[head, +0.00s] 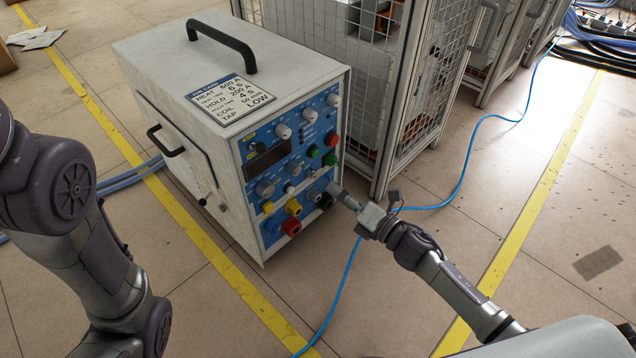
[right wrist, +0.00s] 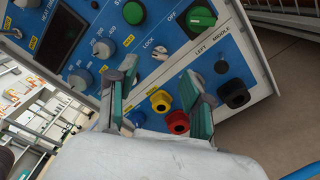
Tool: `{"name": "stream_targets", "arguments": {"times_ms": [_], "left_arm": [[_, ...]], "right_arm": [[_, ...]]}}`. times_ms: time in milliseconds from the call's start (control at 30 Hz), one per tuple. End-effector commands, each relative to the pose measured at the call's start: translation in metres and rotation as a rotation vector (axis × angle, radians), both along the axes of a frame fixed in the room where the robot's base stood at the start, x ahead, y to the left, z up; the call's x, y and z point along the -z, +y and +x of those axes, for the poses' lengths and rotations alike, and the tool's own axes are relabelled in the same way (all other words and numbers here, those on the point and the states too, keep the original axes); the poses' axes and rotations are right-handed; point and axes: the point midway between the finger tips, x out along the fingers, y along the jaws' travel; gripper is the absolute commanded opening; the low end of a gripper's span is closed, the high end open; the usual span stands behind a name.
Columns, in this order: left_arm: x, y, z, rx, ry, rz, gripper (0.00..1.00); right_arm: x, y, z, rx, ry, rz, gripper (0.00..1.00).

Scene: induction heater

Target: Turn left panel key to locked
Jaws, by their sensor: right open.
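The heater cabinet (head: 190,110) is a white box with a blue front panel (head: 250,190) full of knobs and sockets. In the right wrist view, a small silver key-like part (right wrist: 160,54) sits on the blue panel by the word LOCK. Its exact angle is too small to tell. My right gripper (head: 343,196) is close in front of the panel's lower right part. In the wrist view its two fingers (right wrist: 159,74) are apart with nothing held between them, and the silver part shows just beyond the gap. My left gripper is out of view; only my left arm shows.
Red and yellow sockets (head: 292,226) stick out low on the panel. Green (right wrist: 201,17) and grey knobs surround the silver part. A mesh cage (head: 385,90) stands close on the right. A blue cable (head: 462,180) crosses the floor.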

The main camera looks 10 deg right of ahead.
Motion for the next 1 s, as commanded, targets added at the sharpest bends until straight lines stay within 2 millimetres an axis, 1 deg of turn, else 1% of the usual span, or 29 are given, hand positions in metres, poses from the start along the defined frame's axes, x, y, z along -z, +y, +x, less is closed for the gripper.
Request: {"name": "stream_targets", "arguments": {"times_ms": [33,67,100,300,500,767,1000], "left_arm": [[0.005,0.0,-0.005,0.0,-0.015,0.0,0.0],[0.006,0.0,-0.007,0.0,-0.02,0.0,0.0],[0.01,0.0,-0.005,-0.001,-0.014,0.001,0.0],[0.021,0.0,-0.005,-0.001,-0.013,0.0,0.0],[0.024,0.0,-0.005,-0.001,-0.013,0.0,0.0],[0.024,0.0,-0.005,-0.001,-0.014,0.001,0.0],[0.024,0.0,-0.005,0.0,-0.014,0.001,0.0]], "right_arm": [[0.003,0.007,0.011,-0.002,-0.005,-0.001,0.51],[0.003,0.01,0.016,-0.001,-0.005,-0.002,0.51],[0.003,0.015,0.022,-0.002,-0.005,-0.001,0.51],[0.002,0.031,0.046,0.0,-0.002,-0.001,0.51],[0.001,0.038,0.056,0.0,0.001,0.0,0.51],[0.0,0.038,0.056,0.0,0.001,0.0,0.51],[0.0,0.038,0.056,0.0,0.001,0.0,0.11]]}}
